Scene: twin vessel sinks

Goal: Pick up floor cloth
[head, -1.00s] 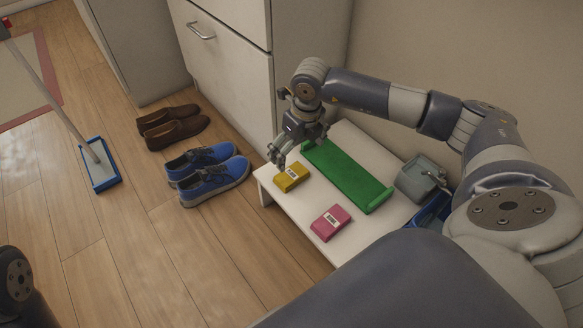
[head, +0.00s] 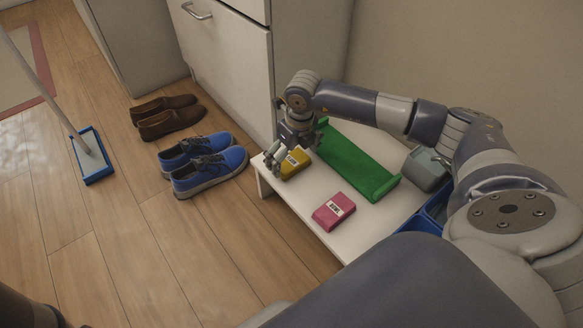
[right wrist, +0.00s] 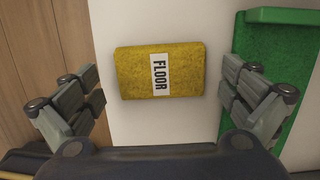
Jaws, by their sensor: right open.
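The floor cloth is a folded yellow cloth (head: 295,164) with a white label, lying at the left end of the low white table. In the right wrist view the yellow cloth (right wrist: 160,72) carries the word FLOOR and lies flat between the fingers. My right gripper (head: 279,165) is open and over the cloth, with the fingers spread to either side of it and nothing held. In the right wrist view my right gripper (right wrist: 162,100) shows both fingers apart from the cloth. My left gripper is not in view.
A pink labelled cloth (head: 333,211) lies nearby on the white table (head: 300,212). A green tray (head: 352,168) lies right beside the yellow cloth. A grey container (head: 425,169) and blue bin (head: 434,214) stand further right. Blue shoes (head: 208,168), brown shoes (head: 167,118) and a mop (head: 91,157) are on the floor.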

